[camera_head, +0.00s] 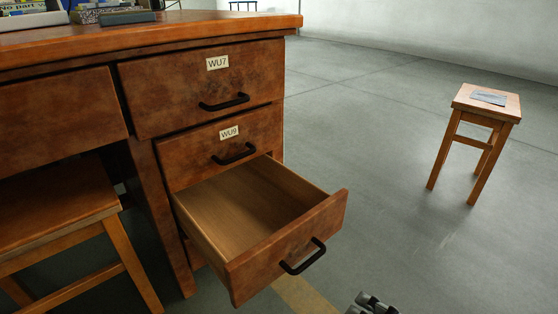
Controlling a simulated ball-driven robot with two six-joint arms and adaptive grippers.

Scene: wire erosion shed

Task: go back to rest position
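A small part of a dark grey gripper (372,304) shows at the bottom edge, right of centre; it looks like my right one. Most of it is cut off, so I cannot tell whether it is open or shut. It is below and to the right of the open drawer's black handle (303,257), apart from it in the picture. My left gripper is not in view.
The bottom drawer (285,250) of the wooden desk (150,44) stands pulled out, its visible inside empty. Drawers WU7 (180,92) and WU9 (195,155) are shut. A stool (60,235) stands left, another (510,104) right. Floor between desk and right stool is clear.

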